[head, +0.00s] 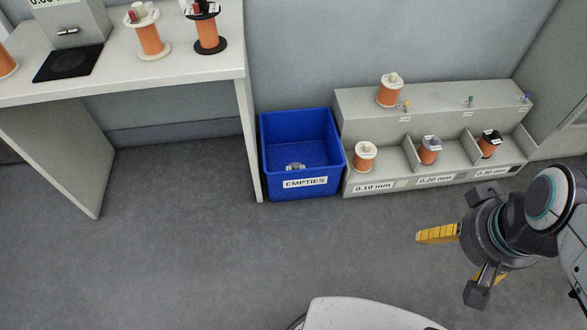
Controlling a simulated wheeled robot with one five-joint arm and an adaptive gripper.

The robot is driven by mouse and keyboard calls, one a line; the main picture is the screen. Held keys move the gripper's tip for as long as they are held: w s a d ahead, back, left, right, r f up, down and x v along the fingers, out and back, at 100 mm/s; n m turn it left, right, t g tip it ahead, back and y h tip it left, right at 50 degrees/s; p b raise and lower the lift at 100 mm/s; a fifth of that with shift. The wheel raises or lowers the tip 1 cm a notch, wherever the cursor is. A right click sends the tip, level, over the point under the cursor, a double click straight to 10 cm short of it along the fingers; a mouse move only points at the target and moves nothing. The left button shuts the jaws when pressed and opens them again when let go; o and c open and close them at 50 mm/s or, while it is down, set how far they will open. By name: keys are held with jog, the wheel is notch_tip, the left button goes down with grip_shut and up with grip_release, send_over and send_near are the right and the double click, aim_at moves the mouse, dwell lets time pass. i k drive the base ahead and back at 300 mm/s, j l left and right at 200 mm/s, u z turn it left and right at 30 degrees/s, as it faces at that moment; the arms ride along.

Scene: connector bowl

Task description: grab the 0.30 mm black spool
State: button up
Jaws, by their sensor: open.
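A spool with black ends and orange-copper winding (489,144) stands in the right compartment of the low grey rack (352,108), behind the "0.30 mm" label. Another black-ended copper spool (207,36) stands on the table at upper left; its label is too small to read. My gripper (458,255) is at the lower right, over the floor in front of the rack. Its yellow-tipped fingers are open, with nothing between them. It is apart from the spools, and its body hides part of the floor.
A white-ended spool (364,157) and a grey-ended spool (429,151) stand in the other compartments. Another spool (389,91) stands on the rack's top ledge, with small coloured pegs nearby. A blue "EMPTIES" bin (268,163) stands left of the rack. The floor (230,260) is clear at front left.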

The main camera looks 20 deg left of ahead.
aim_at(490, 139)
jog(key=z, duration=3.4)
jog(key=i+j+u, duration=0.1)
jog(key=j+u, duration=0.3)
jog(key=u, duration=0.15)
jog(key=i+j+u, duration=0.2)
jog(key=j+u, duration=0.15)
jog(key=u, duration=0.15)
jog(key=i+j+u, duration=0.25)
jog(key=u, duration=0.3)
jog(key=i+j+u, duration=0.15)
jog(key=i+u, duration=0.15)
jog(key=u, duration=0.25)
jog(key=i+u, duration=0.3)
jog(key=u, duration=0.2)
jog(key=i+u, duration=0.25)
jog(key=u, duration=0.3)
jog(key=i+l+u, duration=0.25)
jog(key=u, duration=0.3)
jog(key=i+l+u, duration=0.25)
jog(key=u, duration=0.25)
jog(key=k+l, duration=0.05)
